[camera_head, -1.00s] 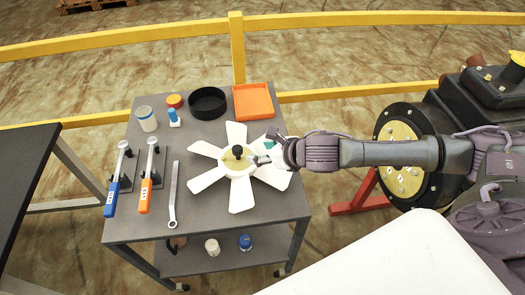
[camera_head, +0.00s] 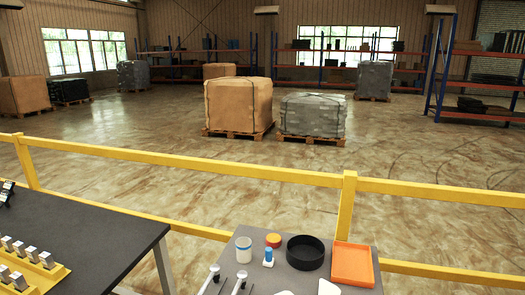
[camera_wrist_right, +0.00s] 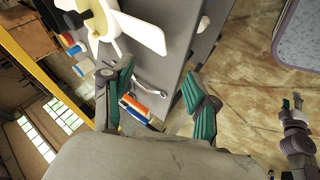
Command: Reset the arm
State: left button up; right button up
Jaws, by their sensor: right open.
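My right gripper (camera_wrist_right: 157,95) shows in the right wrist view, its two green-padded fingers spread wide with nothing held between them. The grey cart (camera_wrist_right: 172,62) is beyond the fingers. On it are the white fan (camera_wrist_right: 137,28), a wrench (camera_wrist_right: 150,82) and tools with orange (camera_wrist_right: 133,106) and blue handles, seen past the fingers. A dark gripper (camera_wrist_right: 292,103), apparently my left one, is small at the right edge; its jaw state is unclear. Neither arm shows in the head view.
In the head view, the cart top (camera_head: 310,281) bears a white jar (camera_head: 243,249), a black round tray (camera_head: 305,252) and an orange tray (camera_head: 352,264). A dark table (camera_head: 75,240) stands left. A yellow railing (camera_head: 260,172) runs behind; wrapped pallets stand beyond.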

jog(key=s+d+f+m+g+h, duration=0.1)
jog(key=s+d+f+m+g, duration=0.15)
jog(key=s+m, duration=0.35)
jog(key=s+d+f+m+g+h, duration=0.1)
jog(key=s+d+f+m, duration=0.1)
jog(key=s+d+m, duration=0.3)
notch_tip(320, 180, down, 26)
jog(key=s+g, duration=0.1)
jog(key=g, duration=0.1)
jog(key=s+d+f, duration=0.2)
jog(key=s+f, duration=1.4)
jog(key=shift+g, duration=0.25)
